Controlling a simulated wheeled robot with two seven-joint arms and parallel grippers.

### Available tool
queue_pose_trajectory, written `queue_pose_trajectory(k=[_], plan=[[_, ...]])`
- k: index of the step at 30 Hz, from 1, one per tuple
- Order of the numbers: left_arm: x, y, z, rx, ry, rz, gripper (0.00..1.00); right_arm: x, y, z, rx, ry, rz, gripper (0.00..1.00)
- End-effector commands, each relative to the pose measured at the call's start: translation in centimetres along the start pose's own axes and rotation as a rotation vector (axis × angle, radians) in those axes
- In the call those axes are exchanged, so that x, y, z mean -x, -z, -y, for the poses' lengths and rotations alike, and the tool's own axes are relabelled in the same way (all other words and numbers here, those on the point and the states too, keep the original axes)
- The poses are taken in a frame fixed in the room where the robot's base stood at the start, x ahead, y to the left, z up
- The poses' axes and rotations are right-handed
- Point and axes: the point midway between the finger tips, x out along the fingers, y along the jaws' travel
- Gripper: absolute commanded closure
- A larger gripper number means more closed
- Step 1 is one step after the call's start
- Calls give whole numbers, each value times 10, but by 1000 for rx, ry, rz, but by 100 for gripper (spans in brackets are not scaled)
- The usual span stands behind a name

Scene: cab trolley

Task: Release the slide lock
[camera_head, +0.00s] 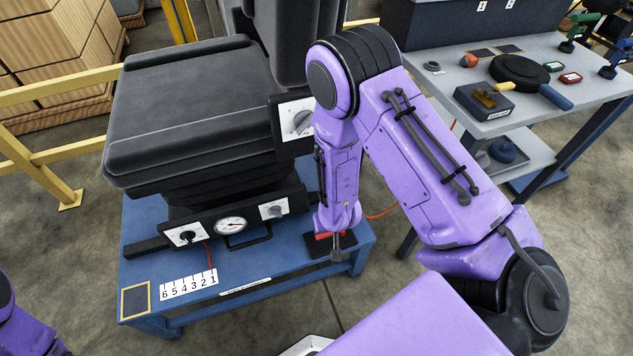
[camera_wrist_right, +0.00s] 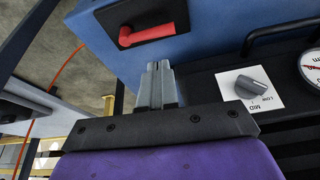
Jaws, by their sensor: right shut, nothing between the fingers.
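A red lever (camera_wrist_right: 158,35) lies on a black plate on the blue stand; it looks like the slide lock, though no readable label confirms this. In the head view, the red lever (camera_head: 323,236) is partly hidden by my right gripper (camera_head: 337,246) at the stand's right end. In the wrist view, my right gripper (camera_wrist_right: 158,68) is shut and empty, its fingertips pointing towards the lever with a small gap in the picture. The black seat (camera_head: 190,115) sits on the stand, with a pointer red line at the number scale (camera_head: 188,284) below it. My left gripper is out of view.
The seat's front panel carries a gauge (camera_head: 231,224), a black loop handle and knobs, close beside my right gripper; one knob (camera_wrist_right: 253,87) shows in the wrist view. A grey workbench (camera_head: 480,120) with tools stands at the right. Yellow rails (camera_head: 60,150) stand at the left.

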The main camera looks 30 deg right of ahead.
Motion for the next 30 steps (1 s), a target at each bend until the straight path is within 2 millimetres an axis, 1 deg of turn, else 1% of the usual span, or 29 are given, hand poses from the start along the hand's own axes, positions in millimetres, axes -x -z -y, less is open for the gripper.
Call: queue_pose_trajectory(k=[1,3,5,7,13,17,20,30], plan=[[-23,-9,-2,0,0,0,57,-17,19,11,30,14,-10,100],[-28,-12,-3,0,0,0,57,-16,38,20,67,24,-3,100],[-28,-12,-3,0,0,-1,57,-13,47,23,82,26,2,100],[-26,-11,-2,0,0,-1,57,-10,50,24,87,27,6,100],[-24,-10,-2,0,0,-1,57,-9,49,23,87,26,8,100],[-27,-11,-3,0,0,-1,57,-17,48,23,86,26,9,100],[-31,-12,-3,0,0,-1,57,-33,46,23,86,25,10,100],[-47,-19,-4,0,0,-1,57,-108,45,25,85,25,10,100]])
